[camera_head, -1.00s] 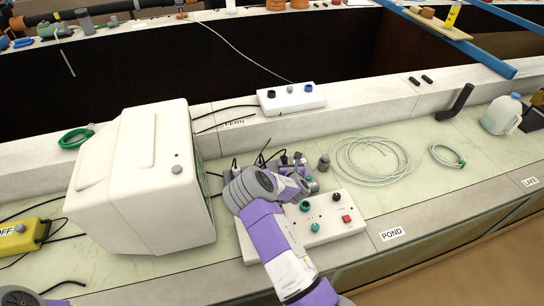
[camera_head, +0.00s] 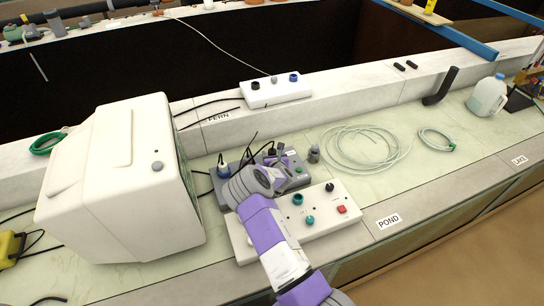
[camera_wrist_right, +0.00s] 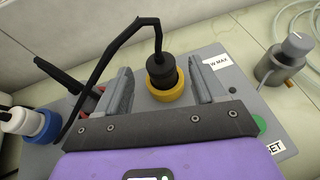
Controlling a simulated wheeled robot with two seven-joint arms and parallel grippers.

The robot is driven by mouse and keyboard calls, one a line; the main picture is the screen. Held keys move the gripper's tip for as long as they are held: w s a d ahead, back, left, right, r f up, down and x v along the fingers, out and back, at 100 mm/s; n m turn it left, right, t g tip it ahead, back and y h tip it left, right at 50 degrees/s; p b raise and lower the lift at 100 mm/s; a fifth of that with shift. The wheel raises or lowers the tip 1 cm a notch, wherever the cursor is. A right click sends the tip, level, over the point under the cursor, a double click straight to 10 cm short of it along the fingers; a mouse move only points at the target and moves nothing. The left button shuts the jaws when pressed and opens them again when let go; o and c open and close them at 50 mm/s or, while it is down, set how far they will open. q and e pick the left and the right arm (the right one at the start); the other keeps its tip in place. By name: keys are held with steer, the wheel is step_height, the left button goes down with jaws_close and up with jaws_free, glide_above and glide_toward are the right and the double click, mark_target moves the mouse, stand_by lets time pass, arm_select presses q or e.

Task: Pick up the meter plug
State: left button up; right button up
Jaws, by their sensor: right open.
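Several plugs stand in a grey socket block (camera_wrist_right: 222,60). A black plug with a yellow collar (camera_wrist_right: 163,75) stands upright in it, its cord leaving from the top. My right gripper (camera_wrist_right: 162,68) is open, with one finger on each side of this plug, and gaps show between fingers and plug. A white plug with a blue collar (camera_wrist_right: 32,123) is left of the gripper. A dark plug with some red (camera_wrist_right: 88,98) is partly hidden behind the left finger. No plug reads as the meter plug by label. In the head view the right gripper (camera_head: 279,160) is over the socket block (camera_head: 212,176).
A white control box (camera_head: 268,238) with knobs and a red button lies in front of the socket block. A large cream housing (camera_head: 110,190) stands left. A small grey knobbed cylinder (camera_head: 314,154) and coiled clear tubing (camera_head: 360,155) are to the right. Loose black cords rise near the gripper.

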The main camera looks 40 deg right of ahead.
steer(key=shift+x, duration=1.25)
steer(key=c, duration=1.2)
